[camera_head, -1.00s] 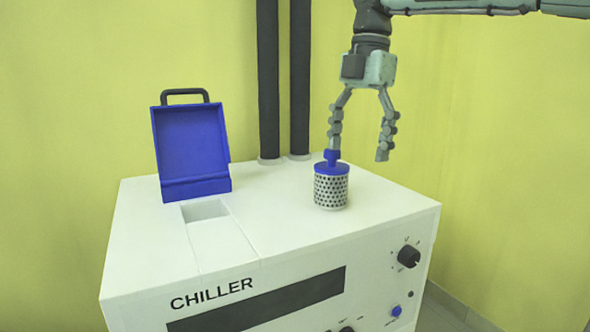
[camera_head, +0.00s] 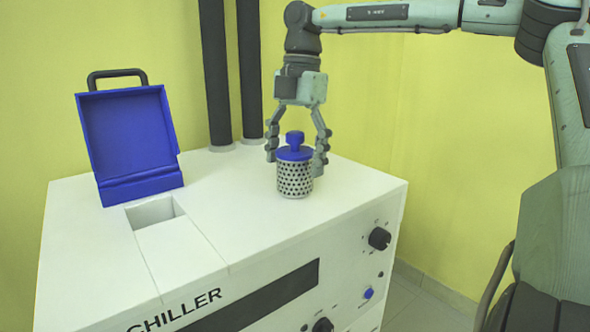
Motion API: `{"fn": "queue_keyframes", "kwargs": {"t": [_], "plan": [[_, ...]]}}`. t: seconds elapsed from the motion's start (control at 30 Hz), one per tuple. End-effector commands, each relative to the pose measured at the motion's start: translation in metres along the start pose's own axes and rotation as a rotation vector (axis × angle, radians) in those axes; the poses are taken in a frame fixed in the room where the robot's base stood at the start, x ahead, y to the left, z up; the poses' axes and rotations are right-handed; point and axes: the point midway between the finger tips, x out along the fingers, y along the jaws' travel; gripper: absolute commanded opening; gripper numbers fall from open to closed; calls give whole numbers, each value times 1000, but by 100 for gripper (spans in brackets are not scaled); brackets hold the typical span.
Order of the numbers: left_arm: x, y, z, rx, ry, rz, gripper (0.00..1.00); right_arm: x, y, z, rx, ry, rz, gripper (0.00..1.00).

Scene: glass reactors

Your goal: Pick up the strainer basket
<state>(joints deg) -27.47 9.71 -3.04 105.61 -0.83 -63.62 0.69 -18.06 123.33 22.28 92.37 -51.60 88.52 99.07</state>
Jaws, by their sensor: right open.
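The strainer basket (camera_head: 295,178) is a perforated white-grey cylinder with a blue lid and a blue knob. It stands upright on the white top of the chiller (camera_head: 230,205). My right gripper (camera_head: 296,160) points down at the basket, with its fingers spread on either side of the lid and knob. The fingers are open, and the basket shows in front of the left finger. I cannot tell whether either finger touches it. My left gripper is not in view.
A blue open lid with a black handle (camera_head: 128,140) stands at the left of the chiller top, behind a rectangular opening (camera_head: 152,212). Two dark vertical pipes (camera_head: 216,75) rise behind. Knobs (camera_head: 379,238) sit on the chiller's front. The top around the basket is clear.

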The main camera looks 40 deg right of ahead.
Motion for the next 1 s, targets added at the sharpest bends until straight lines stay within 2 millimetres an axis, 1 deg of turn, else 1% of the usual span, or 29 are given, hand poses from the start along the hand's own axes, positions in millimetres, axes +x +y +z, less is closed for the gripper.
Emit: {"fn": "queue_keyframes", "kwargs": {"t": [0.07,0.27,0.37,0.77,1.0], "plan": [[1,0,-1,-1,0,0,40,4,0,0,-1,0,1,81],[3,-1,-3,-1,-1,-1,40,5,0,0,-1,-1,1,81],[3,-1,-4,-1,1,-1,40,4,0,0,-1,-1,1,70],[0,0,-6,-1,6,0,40,4,0,0,-1,-1,1,21],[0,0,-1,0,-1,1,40,2,0,0,-1,-1,2,20]]}}
